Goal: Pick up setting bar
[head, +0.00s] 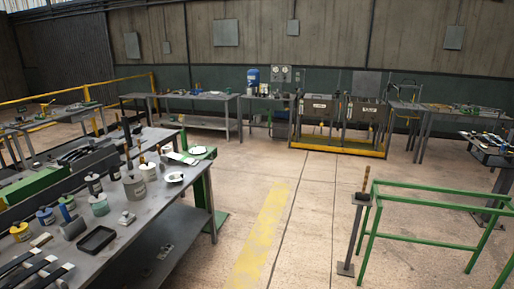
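I cannot tell for sure which thing is the setting bar. A short brown bar or handle (366,179) stands upright on top of a dark metal post stand (350,235), right of centre. Long upright bars (341,108) also stand in the yellow-based rack (337,147) at the back, too small to make out singly. Several dark flat bar-like pieces (35,272) lie at the near left corner of the workbench (130,245). Neither of my grippers is in view.
The near-left workbench holds cans, a black tray (96,240) and a white dish (175,177). A green rail frame (430,204) stands at the right, beside the post stand. More tables line the back wall. The floor around the yellow stripe (262,232) is clear.

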